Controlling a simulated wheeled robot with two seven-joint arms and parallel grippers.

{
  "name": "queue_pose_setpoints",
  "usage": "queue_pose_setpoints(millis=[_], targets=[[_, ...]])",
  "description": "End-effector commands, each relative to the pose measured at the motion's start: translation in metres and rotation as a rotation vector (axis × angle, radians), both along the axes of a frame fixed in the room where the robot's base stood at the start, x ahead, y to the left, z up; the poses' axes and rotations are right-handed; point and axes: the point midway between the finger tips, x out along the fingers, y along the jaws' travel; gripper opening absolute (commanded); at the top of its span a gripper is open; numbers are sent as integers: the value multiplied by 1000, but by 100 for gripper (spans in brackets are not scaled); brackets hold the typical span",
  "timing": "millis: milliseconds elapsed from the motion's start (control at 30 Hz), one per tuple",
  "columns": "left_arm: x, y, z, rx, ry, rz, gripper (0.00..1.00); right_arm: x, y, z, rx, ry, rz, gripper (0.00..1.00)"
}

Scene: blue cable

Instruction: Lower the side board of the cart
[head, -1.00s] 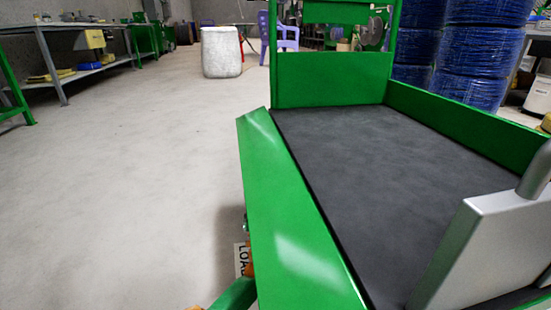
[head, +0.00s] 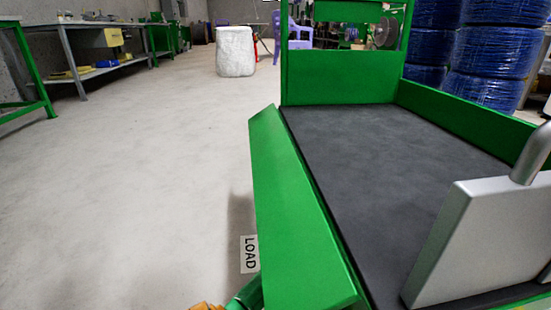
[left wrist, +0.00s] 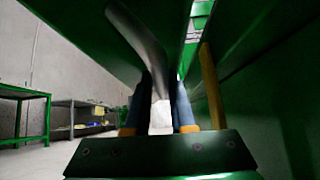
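The green side board (head: 292,215) runs along the left edge of the cart's dark deck (head: 390,165). It is tilted outward, sloping down away from the deck. My left gripper is low at the board's outer near side, mostly cut off by the bottom edge of the head view. In the left wrist view the left gripper (left wrist: 163,80) has two blue fingers with orange bases, standing apart. A grey curved bar (left wrist: 140,45) runs above and between the fingers; contact cannot be told. Green cart surfaces lie overhead. My right gripper is in neither view.
A white LOAD label (head: 249,254) shows left of the board. A silver panel (head: 485,235) with a rounded post stands at the deck's near right. Blue cable coils (head: 490,50) stand behind the cart. The floor (head: 130,190) on the left is clear up to a white sack (head: 235,50).

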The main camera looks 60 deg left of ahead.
Motion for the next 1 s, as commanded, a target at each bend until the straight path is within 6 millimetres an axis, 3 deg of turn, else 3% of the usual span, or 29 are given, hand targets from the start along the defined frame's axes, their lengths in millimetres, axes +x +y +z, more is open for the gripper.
queue_pose_setpoints(millis=[33,100,367,700,1000], targets=[[0,0,0,0,0,1,36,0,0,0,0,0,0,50],[0,0,0,0,0,1,47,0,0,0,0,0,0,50],[-1,-1,-1,0,-1,2,47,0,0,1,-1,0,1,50],[-19,-41,-47,-4,5,0,47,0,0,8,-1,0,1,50],[-21,-46,-51,1,4,-1,47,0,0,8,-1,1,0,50]])
